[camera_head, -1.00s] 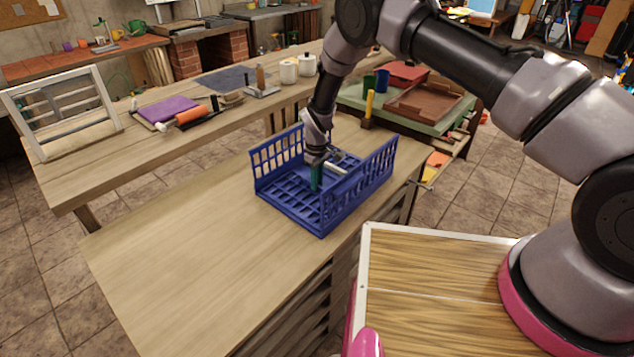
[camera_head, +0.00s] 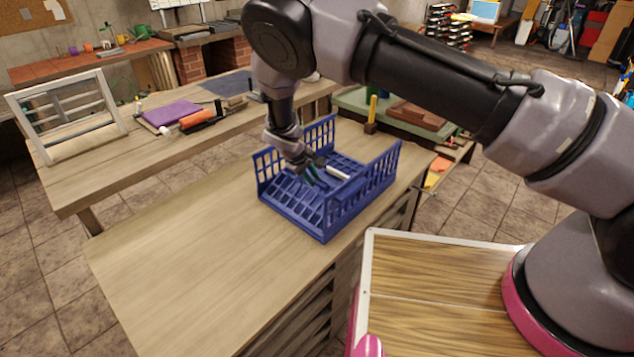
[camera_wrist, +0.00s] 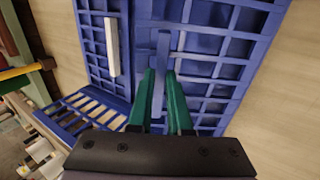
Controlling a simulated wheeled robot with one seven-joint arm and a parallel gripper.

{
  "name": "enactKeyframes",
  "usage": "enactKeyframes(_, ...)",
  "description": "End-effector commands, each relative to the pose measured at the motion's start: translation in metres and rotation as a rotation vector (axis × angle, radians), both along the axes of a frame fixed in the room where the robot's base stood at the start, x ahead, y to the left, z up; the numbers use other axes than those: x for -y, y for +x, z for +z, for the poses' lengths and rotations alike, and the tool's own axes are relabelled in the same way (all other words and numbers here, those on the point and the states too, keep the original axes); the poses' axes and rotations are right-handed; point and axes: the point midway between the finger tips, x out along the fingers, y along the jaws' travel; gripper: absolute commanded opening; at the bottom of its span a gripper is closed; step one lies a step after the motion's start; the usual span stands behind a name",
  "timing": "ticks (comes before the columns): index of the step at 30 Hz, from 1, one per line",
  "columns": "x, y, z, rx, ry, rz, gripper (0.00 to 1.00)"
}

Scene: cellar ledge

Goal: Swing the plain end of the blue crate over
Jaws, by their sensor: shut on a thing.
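The blue crate (camera_head: 372,190) stands on the wooden bench, its two slatted long walls upright. A white strip (camera_head: 338,172) marks one inner end panel, lying low inside; the strip also shows in the wrist view (camera_wrist: 112,46). The plain end panel (camera_head: 293,194), without a strip, appears tilted up from the crate floor at the near left. My gripper (camera_head: 309,178) is inside the crate, leaning. In the wrist view its green fingers (camera_wrist: 159,95) are shut on a blue bar (camera_wrist: 162,52) of the plain end. The exact contact is partly hidden.
The bench top (camera_head: 170,250) is bare left of the crate. A yellow-handled tool (camera_head: 372,112) stands behind it, near a green board with a brown tray (camera_head: 417,115). A second table holds a white frame (camera_head: 70,115) and a purple cloth (camera_head: 170,112).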

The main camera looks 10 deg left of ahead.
Motion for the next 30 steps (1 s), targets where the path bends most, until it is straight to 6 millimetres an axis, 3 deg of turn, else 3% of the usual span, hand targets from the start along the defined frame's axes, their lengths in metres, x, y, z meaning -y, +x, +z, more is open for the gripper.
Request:
enactKeyframes(13, -0.028, -0.045, 0.03, 0.37, -0.222, 0.008, 0.0)
enactKeyframes(24, -0.05, -0.082, 0.038, 0.657, -0.392, 0.004, 0.0)
enactKeyframes(30, -0.059, -0.099, 0.038, 0.665, -0.398, -0.001, 0.0)
